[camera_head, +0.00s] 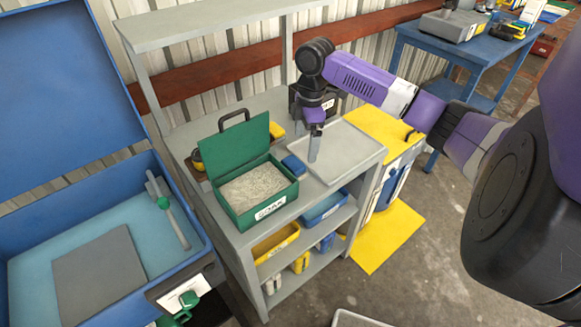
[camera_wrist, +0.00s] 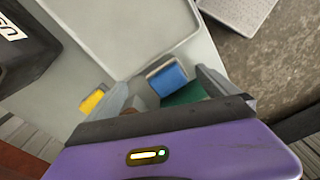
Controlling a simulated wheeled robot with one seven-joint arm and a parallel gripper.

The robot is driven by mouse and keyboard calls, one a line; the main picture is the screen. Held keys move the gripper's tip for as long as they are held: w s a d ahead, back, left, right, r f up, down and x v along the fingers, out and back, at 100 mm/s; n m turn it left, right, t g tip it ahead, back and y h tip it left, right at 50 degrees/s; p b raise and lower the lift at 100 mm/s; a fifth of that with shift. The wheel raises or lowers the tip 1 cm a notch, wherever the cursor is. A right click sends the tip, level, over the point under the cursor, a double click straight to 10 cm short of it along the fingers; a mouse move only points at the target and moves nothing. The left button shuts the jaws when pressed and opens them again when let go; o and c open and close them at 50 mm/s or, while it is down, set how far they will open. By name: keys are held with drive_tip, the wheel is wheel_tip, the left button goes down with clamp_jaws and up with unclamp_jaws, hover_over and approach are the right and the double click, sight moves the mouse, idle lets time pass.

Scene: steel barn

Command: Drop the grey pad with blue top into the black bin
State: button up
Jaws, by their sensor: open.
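The pad (camera_head: 294,165) lies on the grey bench top, between the green box and the grey tray; its blue top shows. In the wrist view the pad (camera_wrist: 169,79) shows its blue top and pale grey side, framed between my fingers. My gripper (camera_head: 314,152) points down just right of the pad in the head view, with its fingers apart and nothing held. In the wrist view my gripper (camera_wrist: 165,90) is also open. The black bin (camera_head: 327,101) stands behind my gripper, partly hidden by it. The bin (camera_wrist: 25,40) also shows at the wrist view's left, with a white label.
An open green box (camera_head: 282,196) of pale granules stands left of the pad. A shallow grey tray (camera_head: 350,150) lies to the right. A yellow item (camera_head: 277,131) sits behind the box. A bench upright (camera_head: 157,95) and overhead shelf (camera_head: 200,24) stand at the back.

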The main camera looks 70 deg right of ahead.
sight(294, 163)
drive_tip(key=shift+w+a+n+y, duration=0.35)
drive_tip(key=shift+a+n, duration=0.45)
drive_tip(key=shift+n, duration=0.3)
drive_tip(key=shift+w+a+n+t, duration=0.2)
drive_tip(key=shift+n+t, duration=0.1)
drive_tip(key=shift+n, duration=0.3)
drive_tip(key=shift+w+f+n, duration=0.1)
drive_tip(key=shift+n, duration=0.4)
drive_tip(key=shift+w+a+f+p, duration=0.2)
drive_tip(key=shift+f+p, duration=0.1)
drive_tip(key=shift+f, duration=0.95)
drive_tip(key=shift+w+a+f+p, duration=0.2)
drive_tip(key=shift+f+p, duration=0.05)
drive_tip(key=shift+f, duration=0.95)
drive_tip(key=shift+w+a+f+p, duration=0.2)
drive_tip(key=shift+f+p, duration=0.1)
drive_tip(key=shift+f, duration=0.95)
drive_tip(key=c, duration=1.6)
